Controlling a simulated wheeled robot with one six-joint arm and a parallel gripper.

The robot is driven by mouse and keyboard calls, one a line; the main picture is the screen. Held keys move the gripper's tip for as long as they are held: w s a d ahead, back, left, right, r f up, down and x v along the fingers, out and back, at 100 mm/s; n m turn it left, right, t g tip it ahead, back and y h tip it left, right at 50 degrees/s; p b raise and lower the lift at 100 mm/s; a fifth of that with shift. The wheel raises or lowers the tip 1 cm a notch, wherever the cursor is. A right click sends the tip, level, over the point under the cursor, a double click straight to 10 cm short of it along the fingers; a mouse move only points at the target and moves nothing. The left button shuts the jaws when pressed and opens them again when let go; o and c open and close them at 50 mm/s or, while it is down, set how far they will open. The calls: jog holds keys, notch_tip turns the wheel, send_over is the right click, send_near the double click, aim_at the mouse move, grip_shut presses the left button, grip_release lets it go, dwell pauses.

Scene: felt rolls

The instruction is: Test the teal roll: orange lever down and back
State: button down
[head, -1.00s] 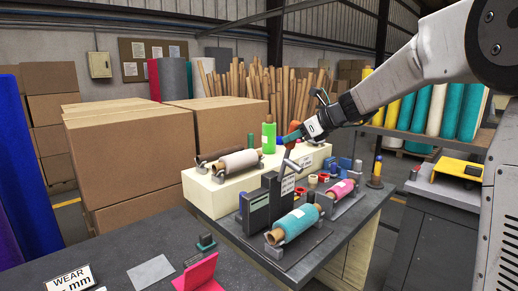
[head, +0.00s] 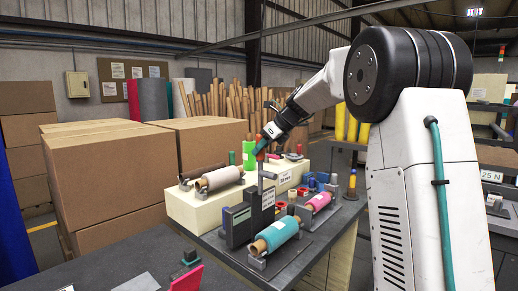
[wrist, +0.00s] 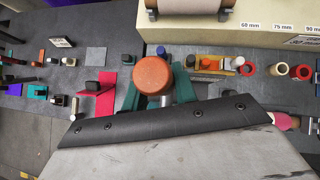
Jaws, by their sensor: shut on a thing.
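The teal roll (head: 277,235) lies on a brown core in the dark tester's cradle, towards the front of the bench. The tester's dark upright body (head: 238,226) stands beside it, with a grey lever bar (head: 261,180) rising above. In the wrist view the round orange lever knob (wrist: 152,74) sits between my teal fingers. My gripper (head: 260,149) is shut on the lever at this knob, above the tester. It also shows in the wrist view (wrist: 157,92). The exact grip under the knob is hidden.
A cream block (head: 190,208) behind the tester bears a grey-beige roll (head: 219,178) and a green roll (head: 248,155). A pink roll (head: 318,202) lies right of the teal one. Large cartons (head: 105,180) stand at left. A pink-red stand (wrist: 98,102) is near the front.

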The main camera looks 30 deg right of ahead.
jog(key=c, duration=1.1)
grip_release()
jog(key=shift+w, duration=0.15)
jog(key=shift+a, duration=0.1)
jog(key=v, duration=0.7)
jog(key=shift+s+r, duration=0.25)
jog(key=shift+r, duration=0.05)
